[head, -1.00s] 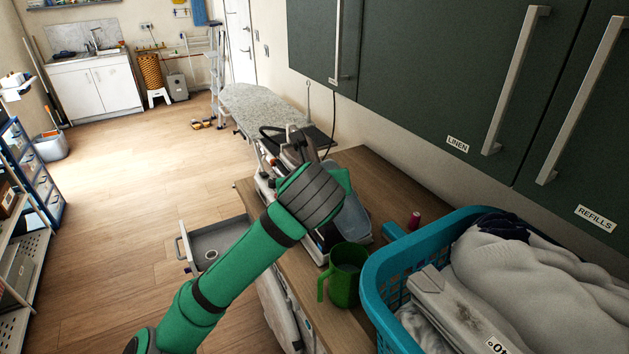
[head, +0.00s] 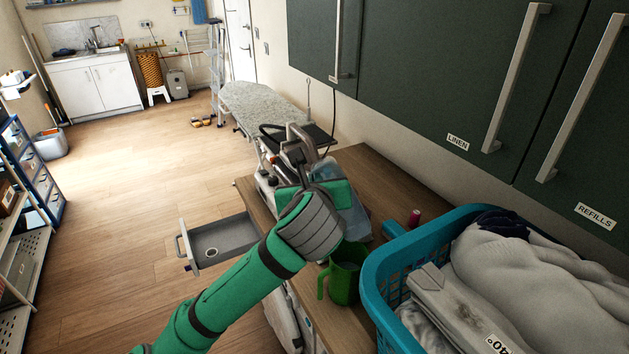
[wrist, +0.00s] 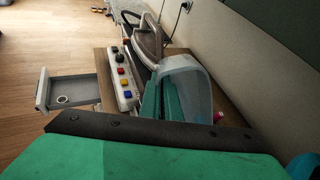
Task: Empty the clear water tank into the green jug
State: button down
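The clear water tank (head: 355,212) is pale blue and see-through, beyond my gripper and above the wooden counter in the head view. It also shows in the wrist view (wrist: 197,88), tilted, with my green fingers against its left side. My gripper (wrist: 160,102) appears shut on it, though the contact is partly hidden. In the head view my green gripper (head: 328,190) covers part of the tank. The green jug (head: 345,278) stands upright on the counter, just below and nearer than the tank, handle to the left. Its contents are unclear.
A teal laundry basket (head: 374,285) of linen stands right of the jug. The iron station with coloured buttons (wrist: 122,80) lies left of the tank. An open drawer (head: 222,240) juts from the counter. Dark cupboards (head: 430,80) hang above. A pink spool (head: 414,217) stands behind.

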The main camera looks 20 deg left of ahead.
dwell(0.3)
jog(key=shift+s+d+r, duration=0.1)
jog(key=shift+s+r, duration=0.05)
jog(key=shift+s, duration=0.05)
dwell(0.3)
jog(key=shift+s+d+r+t, duration=0.1)
jog(key=shift+s+r+t, duration=0.1)
jog(key=shift+t, duration=0.3)
jog(key=shift+s+r+t, duration=0.1)
jog(key=shift+s+t, duration=0.2)
jog(key=shift+s, duration=0.05)
dwell(0.3)
jog(key=shift+s+d+r+y, duration=0.1)
jog(key=shift+s+y, duration=0.15)
jog(key=shift+y, duration=0.05)
